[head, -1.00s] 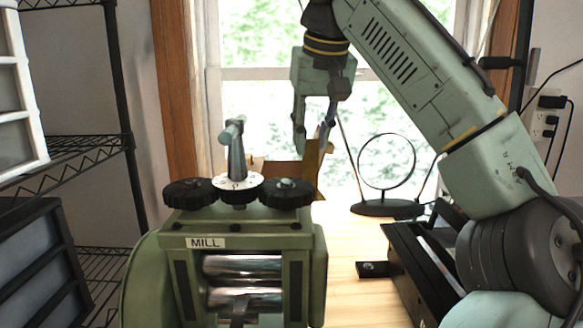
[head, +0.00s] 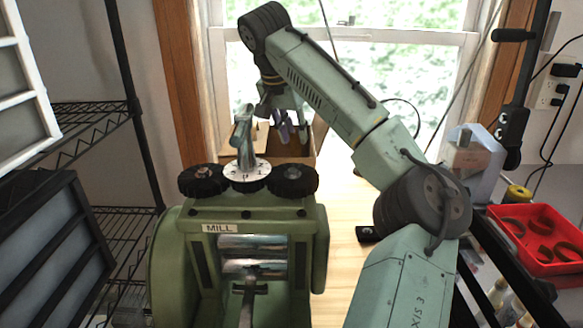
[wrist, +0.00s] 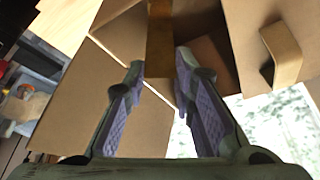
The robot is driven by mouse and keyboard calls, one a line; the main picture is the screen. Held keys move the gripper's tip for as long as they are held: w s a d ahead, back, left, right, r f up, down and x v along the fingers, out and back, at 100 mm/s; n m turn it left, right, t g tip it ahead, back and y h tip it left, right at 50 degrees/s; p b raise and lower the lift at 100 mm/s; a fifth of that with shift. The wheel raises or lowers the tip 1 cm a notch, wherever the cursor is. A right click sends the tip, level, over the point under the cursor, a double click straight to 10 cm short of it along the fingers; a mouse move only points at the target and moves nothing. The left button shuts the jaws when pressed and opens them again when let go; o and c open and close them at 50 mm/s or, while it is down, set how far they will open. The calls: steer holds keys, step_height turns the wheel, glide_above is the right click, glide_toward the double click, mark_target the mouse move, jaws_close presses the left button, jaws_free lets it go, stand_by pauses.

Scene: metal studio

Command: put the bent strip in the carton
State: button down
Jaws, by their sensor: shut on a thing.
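The carton (head: 306,157) is an open brown cardboard box behind the mill, partly hidden by it. Its flaps and inner walls fill much of the wrist view (wrist: 115,115). My gripper (head: 285,138) points down over the carton in the head view. In the wrist view my gripper (wrist: 158,95) has its two purple-padded fingers on either side of a narrow golden-brown strip (wrist: 160,45), which I take for the bent strip. My gripper is shut on it. Its bend and lower end are hard to make out, and I cannot tell the strip apart in the head view.
The green mill (head: 255,215), with black knobs and an upright handle, stands in front of the carton. A red tray (head: 540,240) with several curved pieces is at right. A wire shelf (head: 95,120) is at left. Bare wooden table (head: 345,205) shows right of the mill.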

step_height(320, 180, down, 9)
steer(key=shift+r+p, duration=0.15)
steer(key=shift+p, duration=0.6)
steer(key=shift+s+f+b, duration=0.1)
steer(key=shift+f+b, duration=0.35)
steer(key=shift+f, duration=0.3)
steer(key=c, duration=1.6)
jaws_free()
steer(key=shift+f, duration=0.1)
steer(key=shift+r, duration=0.25)
steer(key=b+v, duration=0.1)
steer(key=v, duration=1.2)
steer(key=shift+w+b, duration=0.3)
steer(key=shift+b, duration=0.05)
steer(key=shift+d, duration=0.1)
